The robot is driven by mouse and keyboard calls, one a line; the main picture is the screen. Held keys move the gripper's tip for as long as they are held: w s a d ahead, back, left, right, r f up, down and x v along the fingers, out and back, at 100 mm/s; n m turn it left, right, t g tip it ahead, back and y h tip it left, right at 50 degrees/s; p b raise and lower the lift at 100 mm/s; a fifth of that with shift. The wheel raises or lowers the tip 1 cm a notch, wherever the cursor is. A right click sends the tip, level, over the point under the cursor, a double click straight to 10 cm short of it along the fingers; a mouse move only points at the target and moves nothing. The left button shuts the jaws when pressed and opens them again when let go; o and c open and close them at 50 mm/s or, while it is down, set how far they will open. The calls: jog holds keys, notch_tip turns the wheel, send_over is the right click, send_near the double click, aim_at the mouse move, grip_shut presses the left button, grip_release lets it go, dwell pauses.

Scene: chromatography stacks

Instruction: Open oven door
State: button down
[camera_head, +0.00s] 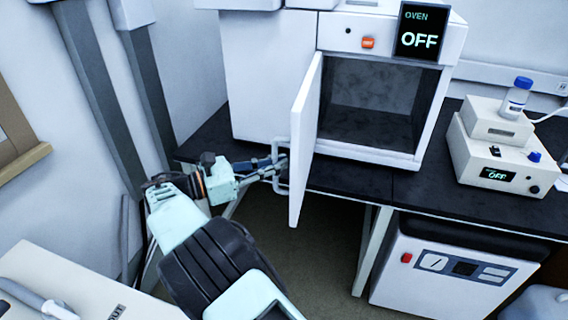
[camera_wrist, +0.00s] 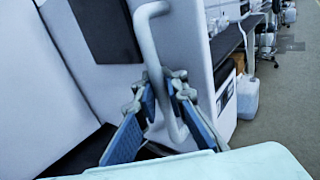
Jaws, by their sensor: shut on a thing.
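The oven (camera_head: 336,170) is a white box on the dark bench, with a display reading OFF. Its door (camera_head: 306,140) stands wide open, swung out past the bench's front edge, and the empty grey chamber (camera_head: 370,98) shows. The door handle (camera_head: 278,165) is a pale bar on the door's left face. My gripper (camera_head: 280,166) is at the handle, its fingers shut around the bar. In the wrist view, the handle (camera_wrist: 152,50) runs between the two blue-padded fingers of my gripper (camera_wrist: 162,92). The exact finger contact is partly hidden.
A white device with a blue-capped bottle (camera_head: 515,97) stands on the bench (camera_head: 400,185) at the right. A white cabinet (camera_head: 440,270) is under the bench. A grey post (camera_head: 105,100) rises at the left. Open floor lies below the door.

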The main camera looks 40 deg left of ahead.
jog(key=shift+s+a+f, duration=0.25)
jog(key=shift+s, duration=0.15)
jog(key=c, duration=2.1)
grip_release()
jog(key=shift+s+r, duration=0.15)
jog(key=shift+o, duration=0.4)
jog(key=shift+w+r, duration=0.1)
jog(key=shift+w, duration=0.1)
jog(key=shift+s, duration=0.1)
jog(key=v, duration=0.7)
jog(key=shift+s+a, duration=0.15)
